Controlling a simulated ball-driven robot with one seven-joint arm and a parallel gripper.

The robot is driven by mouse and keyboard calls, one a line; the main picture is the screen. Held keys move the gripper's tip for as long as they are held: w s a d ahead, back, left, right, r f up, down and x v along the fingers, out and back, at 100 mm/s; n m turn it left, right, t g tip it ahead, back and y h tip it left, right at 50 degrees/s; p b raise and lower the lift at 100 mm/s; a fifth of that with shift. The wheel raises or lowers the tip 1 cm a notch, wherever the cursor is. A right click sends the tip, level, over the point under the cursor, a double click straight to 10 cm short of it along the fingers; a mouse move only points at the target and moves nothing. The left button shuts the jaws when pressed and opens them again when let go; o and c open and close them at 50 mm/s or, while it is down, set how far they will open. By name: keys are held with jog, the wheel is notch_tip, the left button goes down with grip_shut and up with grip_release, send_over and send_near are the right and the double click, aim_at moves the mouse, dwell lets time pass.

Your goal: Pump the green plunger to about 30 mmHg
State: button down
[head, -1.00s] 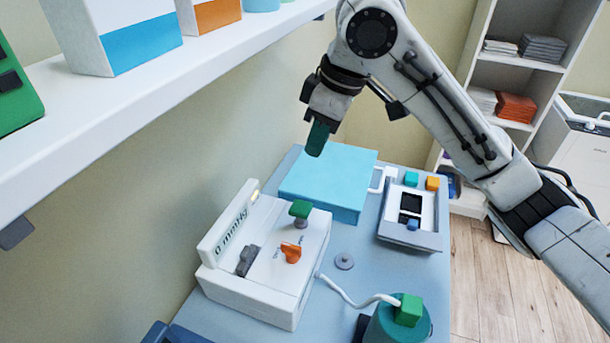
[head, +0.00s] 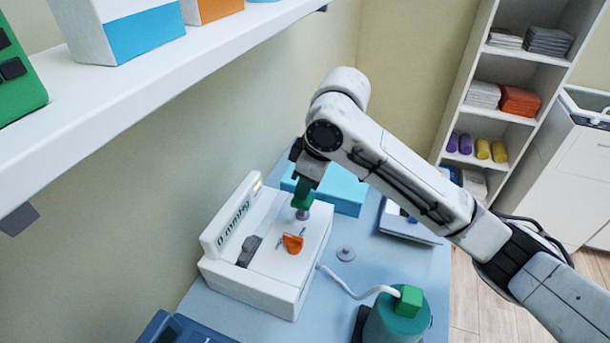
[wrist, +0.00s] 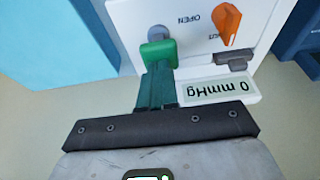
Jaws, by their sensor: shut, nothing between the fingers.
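The white pump unit (head: 285,268) stands on the blue table with its display panel (head: 233,218) reading 0 mmHg; the same reading shows upside down in the wrist view. The green plunger (head: 304,203) stands up on a grey stem at the unit's far end and also shows in the wrist view (wrist: 158,50). My gripper (head: 303,194) is shut and empty, its dark green fingertips pointing down right over the plunger's top. They look touching or nearly so; I cannot tell which. An orange lever (head: 293,243) and a dark grey switch (head: 248,251) sit on the unit's top.
A light blue box (head: 345,190) lies behind the unit, and a grey device (head: 405,225) lies right of it, partly behind my arm. A teal container with a green block (head: 408,299) and white hose stands in front. A white shelf (head: 150,100) overhangs the upper left.

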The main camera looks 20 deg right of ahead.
jog(key=shift+f+b, duration=0.7)
jog(key=shift+f, duration=1.2)
jog(key=shift+s+f, duration=0.1)
notch_tip(320, 180, up, 5)
jog(key=p, duration=0.5)
jog(key=shift+a, duration=0.1)
jog(key=b+v, duration=0.1)
jog(key=v, duration=0.8)
jog(key=shift+d+r, duration=0.25)
jog(key=shift+r, duration=0.05)
